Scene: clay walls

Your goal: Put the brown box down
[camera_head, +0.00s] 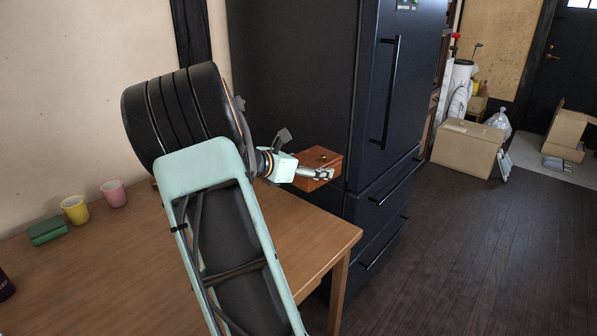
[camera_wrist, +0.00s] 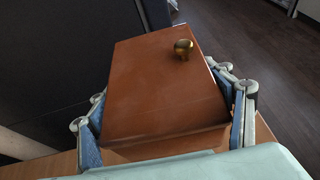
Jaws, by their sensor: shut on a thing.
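The brown box (camera_head: 318,163) is a small reddish-brown wooden box with a round brass knob. My gripper (camera_head: 325,174) is shut on it near the back right of the wooden table (camera_head: 316,230). In the wrist view the box (camera_wrist: 160,95) fills the middle, tilted in the picture, with its knob at the upper right. The gripper's fingers (camera_wrist: 168,128) press on its two sides. A strip of table shows below the box in that view. I cannot tell whether the box touches the table.
A dark fridge (camera_head: 295,80) stands right behind the table, close to the box. A yellow cup (camera_head: 75,209), a pink cup (camera_head: 114,194) and a green box (camera_head: 48,231) are at the table's left. The table's front right is clear. A cardboard box (camera_head: 466,149) is on the floor.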

